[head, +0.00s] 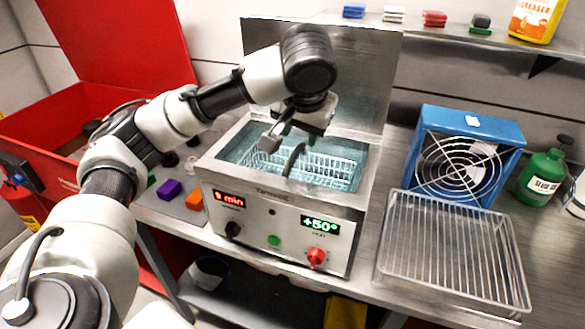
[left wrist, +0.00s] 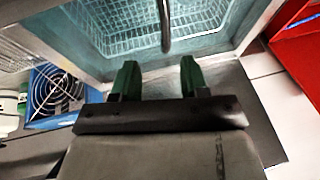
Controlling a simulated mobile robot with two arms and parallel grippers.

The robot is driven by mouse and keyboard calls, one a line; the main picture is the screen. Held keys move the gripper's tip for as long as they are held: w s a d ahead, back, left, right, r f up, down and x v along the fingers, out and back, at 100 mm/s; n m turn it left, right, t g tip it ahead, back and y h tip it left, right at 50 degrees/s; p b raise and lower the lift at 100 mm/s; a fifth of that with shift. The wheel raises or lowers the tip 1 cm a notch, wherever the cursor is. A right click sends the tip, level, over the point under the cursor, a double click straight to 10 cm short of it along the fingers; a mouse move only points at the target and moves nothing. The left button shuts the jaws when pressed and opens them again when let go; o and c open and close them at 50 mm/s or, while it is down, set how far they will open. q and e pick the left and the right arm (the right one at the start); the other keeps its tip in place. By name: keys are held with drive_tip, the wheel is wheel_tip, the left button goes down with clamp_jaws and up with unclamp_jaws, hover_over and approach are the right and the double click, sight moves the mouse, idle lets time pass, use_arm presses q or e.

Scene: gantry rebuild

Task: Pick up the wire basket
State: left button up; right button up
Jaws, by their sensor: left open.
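The wire basket (head: 328,168) sits inside the tank of the steel cleaner (head: 285,228). Its mesh also shows in the left wrist view (left wrist: 110,38). A dark curved handle (head: 294,160) rises from the basket; in the left wrist view the handle (left wrist: 165,28) stands beyond the fingertips, roughly in line with the gap between them. My left gripper (head: 287,128) is above the tank, apart from the handle. Its green fingers (left wrist: 159,78) are open with nothing between them. Part of the basket is hidden behind the gripper. My right gripper is not in view.
The cleaner's raised lid (head: 355,85) stands behind the tank. To the right are a wire rack (head: 450,250), a blue fan (head: 420,130) and a green bottle (head: 541,178). A red box (head: 115,45) is at left. Purple (head: 169,190) and orange (head: 195,200) blocks lie beside the cleaner.

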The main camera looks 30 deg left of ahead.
sight(294, 154)
use_arm(q)
drive_tip(key=x, duration=0.6)
drive_tip(key=a+x, duration=0.1)
drive_tip(key=x, duration=0.1)
drive_tip(key=shift+s+a+f, duration=0.1)
drive_tip(key=shift+s+f, duration=0.05)
drive_tip(key=shift+f, duration=0.15)
drive_tip(key=shift+a+f, duration=0.1)
drive_tip(key=shift+f, duration=0.25)
drive_tip(key=shift+w+f, duration=0.25)
drive_tip(key=shift+f, duration=0.05)
drive_tip(key=c, duration=0.8)
clamp_jaws()
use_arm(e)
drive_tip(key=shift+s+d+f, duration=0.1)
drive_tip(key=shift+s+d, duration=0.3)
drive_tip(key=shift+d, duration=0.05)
use_arm(q)
drive_tip(key=shift+r, duration=0.1)
